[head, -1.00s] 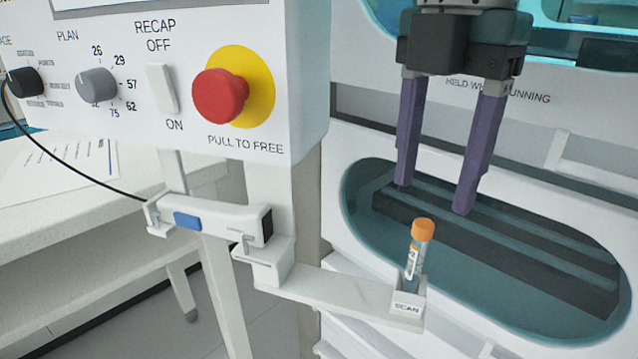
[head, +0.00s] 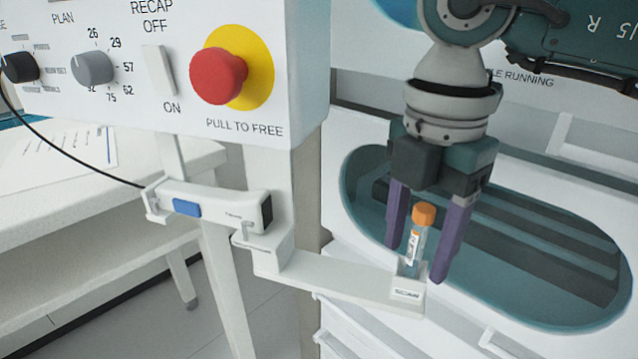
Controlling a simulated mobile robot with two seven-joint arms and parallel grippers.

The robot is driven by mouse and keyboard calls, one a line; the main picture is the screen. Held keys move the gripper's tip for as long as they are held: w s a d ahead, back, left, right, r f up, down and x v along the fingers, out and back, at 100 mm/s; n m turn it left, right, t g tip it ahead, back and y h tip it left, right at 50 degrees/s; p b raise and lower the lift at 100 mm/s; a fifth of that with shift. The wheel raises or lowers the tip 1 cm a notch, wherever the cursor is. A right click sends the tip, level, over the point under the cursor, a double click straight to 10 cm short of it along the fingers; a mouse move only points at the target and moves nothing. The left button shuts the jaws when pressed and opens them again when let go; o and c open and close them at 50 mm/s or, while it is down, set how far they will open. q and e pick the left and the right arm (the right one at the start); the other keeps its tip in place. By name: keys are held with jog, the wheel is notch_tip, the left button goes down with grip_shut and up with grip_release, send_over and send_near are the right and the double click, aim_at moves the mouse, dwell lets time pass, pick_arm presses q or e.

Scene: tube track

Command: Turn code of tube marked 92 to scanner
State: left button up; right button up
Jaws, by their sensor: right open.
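The tube (head: 418,243) with an orange cap stands nearly upright in the white holder marked SCAN (head: 405,293). A white label with dark print shows on its side; I cannot read the number. My right gripper (head: 417,260) points down with its two purple fingers open, one on each side of the tube. I cannot tell whether either finger touches it. The scanner (head: 215,207), a white hand-held body with a blue button and a dark front end, rests in a bracket to the left, facing the holder side. My left gripper is not in view.
A control panel with a red stop button (head: 219,76), a grey knob (head: 92,68) and a switch hangs above the scanner. An oval recess with dark rails (head: 540,250) lies behind the gripper. A white table with a paper stands left.

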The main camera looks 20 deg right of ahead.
grip_shut()
jog(key=c, duration=0.6)
grip_release()
grip_shut()
jog(key=shift+r+p, duration=0.3)
